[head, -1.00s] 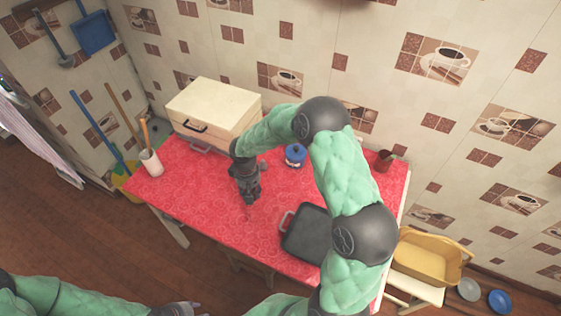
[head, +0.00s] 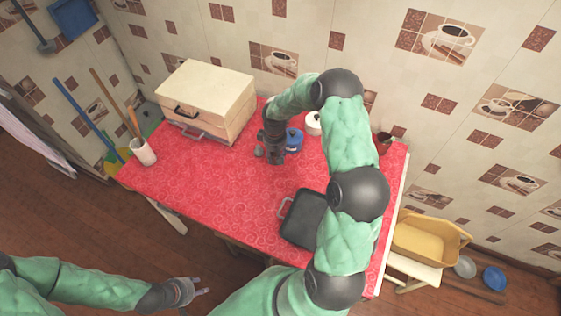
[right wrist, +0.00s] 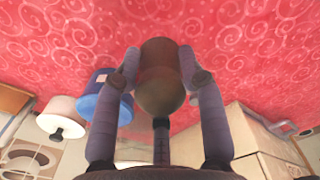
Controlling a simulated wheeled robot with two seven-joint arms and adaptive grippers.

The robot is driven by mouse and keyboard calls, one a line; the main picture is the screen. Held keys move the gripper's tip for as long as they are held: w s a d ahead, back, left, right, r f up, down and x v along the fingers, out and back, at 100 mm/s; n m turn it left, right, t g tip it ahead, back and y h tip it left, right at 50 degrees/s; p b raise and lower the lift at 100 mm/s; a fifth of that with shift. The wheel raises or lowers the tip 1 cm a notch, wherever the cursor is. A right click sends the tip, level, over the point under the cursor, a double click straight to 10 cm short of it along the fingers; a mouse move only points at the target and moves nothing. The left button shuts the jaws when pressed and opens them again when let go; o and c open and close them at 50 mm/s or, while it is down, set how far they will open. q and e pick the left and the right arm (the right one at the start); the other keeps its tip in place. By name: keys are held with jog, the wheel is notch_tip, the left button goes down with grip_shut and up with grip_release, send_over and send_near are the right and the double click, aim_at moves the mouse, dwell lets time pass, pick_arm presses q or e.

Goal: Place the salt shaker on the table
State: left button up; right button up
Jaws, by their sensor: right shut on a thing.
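My right gripper (head: 274,160) is over the red table (head: 215,190), left of the blue pot. In the right wrist view its fingers (right wrist: 160,70) are shut on a brown, rounded shaker (right wrist: 160,88), which I take as the salt shaker. The red cloth lies behind it; I cannot tell whether it touches the table. In the head view the hand mostly hides it. My left gripper (head: 203,286) is empty, with its fingers apart, low in front of the table.
A blue pot (head: 294,141) and a white round thing (head: 313,124) stand close right of my right gripper. A cream case (head: 208,95) is at the back left, a black pan (head: 303,219) at the front right. The left-centre cloth is clear.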

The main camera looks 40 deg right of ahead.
jog(key=shift+s+d+f, duration=0.1)
jog(key=shift+d+f, duration=0.9)
jog(key=shift+f, duration=0.15)
jog(key=shift+d+f+b, duration=0.2)
jog(key=shift+f+b, duration=0.25)
jog(key=shift+f, duration=1.3)
jog(key=shift+f, duration=0.15)
jog(key=o, duration=1.2)
jog(key=shift+c, duration=0.2)
